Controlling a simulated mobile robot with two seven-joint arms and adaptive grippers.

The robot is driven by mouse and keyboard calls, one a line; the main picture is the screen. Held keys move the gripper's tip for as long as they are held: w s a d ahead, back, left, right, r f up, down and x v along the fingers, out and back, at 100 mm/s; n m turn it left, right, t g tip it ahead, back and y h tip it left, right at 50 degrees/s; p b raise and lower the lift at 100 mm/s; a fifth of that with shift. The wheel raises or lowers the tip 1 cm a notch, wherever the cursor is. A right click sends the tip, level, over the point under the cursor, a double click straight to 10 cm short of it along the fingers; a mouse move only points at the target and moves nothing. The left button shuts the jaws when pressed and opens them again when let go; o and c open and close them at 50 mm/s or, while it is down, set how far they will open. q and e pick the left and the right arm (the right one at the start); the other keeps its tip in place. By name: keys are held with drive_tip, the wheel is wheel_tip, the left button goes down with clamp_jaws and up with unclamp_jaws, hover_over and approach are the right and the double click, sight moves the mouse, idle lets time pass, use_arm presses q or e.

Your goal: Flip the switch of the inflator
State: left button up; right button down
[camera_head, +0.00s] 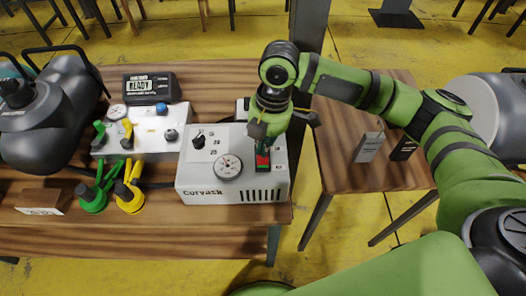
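The inflator (207,180) is a white box marked "Corvask" near the front right of the wooden table. My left gripper is not in view.
Two small boxes stand on the right table (350,182).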

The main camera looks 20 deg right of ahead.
sight(263, 160)
drive_tip(key=shift+s+f+b, duration=0.1)
drive_tip(key=shift+f+b, duration=0.4)
drive_tip(key=shift+f, duration=1.1)
idle(0.8)
drive_tip(key=shift+r+p, duration=0.9)
drive_tip(key=shift+p, duration=0.3)
drive_tip(key=shift+r+p, duration=0.95)
drive_tip(key=shift+p, duration=0.1)
wheel_tip(263, 160, up, 4)
drive_tip(key=p, duration=0.4)
drive_tip(key=shift+f, duration=0.35)
